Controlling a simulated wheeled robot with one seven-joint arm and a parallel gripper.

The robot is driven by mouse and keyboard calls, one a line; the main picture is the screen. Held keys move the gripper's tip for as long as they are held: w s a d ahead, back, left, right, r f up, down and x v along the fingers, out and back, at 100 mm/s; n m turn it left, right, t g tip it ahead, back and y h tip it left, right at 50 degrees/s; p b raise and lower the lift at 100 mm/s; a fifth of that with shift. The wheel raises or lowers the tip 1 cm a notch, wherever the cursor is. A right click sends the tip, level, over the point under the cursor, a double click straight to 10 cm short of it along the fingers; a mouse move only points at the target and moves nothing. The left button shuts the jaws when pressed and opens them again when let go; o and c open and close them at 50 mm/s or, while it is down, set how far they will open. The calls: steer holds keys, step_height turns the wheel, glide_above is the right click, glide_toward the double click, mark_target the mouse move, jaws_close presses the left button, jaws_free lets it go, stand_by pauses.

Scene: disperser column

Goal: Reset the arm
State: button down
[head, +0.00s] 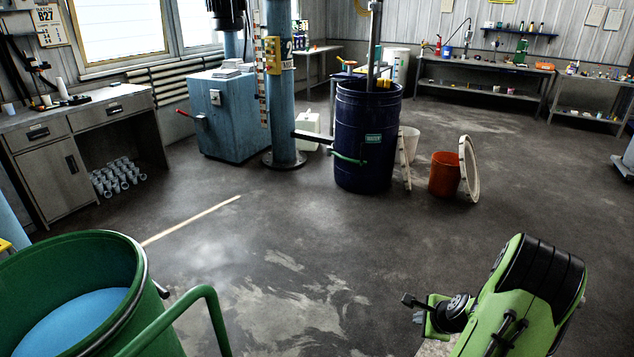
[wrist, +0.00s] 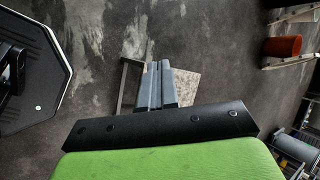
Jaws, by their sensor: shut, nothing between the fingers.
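My gripper (wrist: 157,68) shows in the wrist view as two grey fingers side by side, closed together with nothing between them. It hangs over the dark concrete floor (wrist: 215,55), apart from any object. My green and black arm (head: 530,290) is folded at the lower right of the head view. The fingers cannot be made out clearly there.
A green drum (head: 85,250) with blue contents stands close at lower left. A dark blue drum (head: 365,140), an orange bucket (head: 444,175) and a leaning white lid (head: 469,170) stand farther back. A wooden stick (head: 195,220) lies on the floor. The middle floor is otherwise clear.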

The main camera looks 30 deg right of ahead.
steer(key=w+a+r+n+g+y+p, duration=0.1)
steer(key=w+a+r+n, duration=0.2)
steer(key=a+r+n, duration=0.6)
steer(key=w+a+r+n+p, duration=0.2)
steer(key=w+a+r+n, duration=0.3)
steer(key=a+r, duration=0.7)
steer(key=s+a+r+n+p, duration=0.1)
steer(key=s+a+r+n, duration=0.4)
steer(key=s+a+n, duration=0.1)
steer(key=s+a+r+n+y+p, duration=0.1)
steer(key=s+a+r+n, duration=0.4)
steer(key=s+a+n, duration=0.2)
steer(key=s+a, duration=0.2)
steer(key=a, duration=0.1)
steer(key=shift+s+r, duration=0.15)
steer(key=shift+s, duration=0.15)
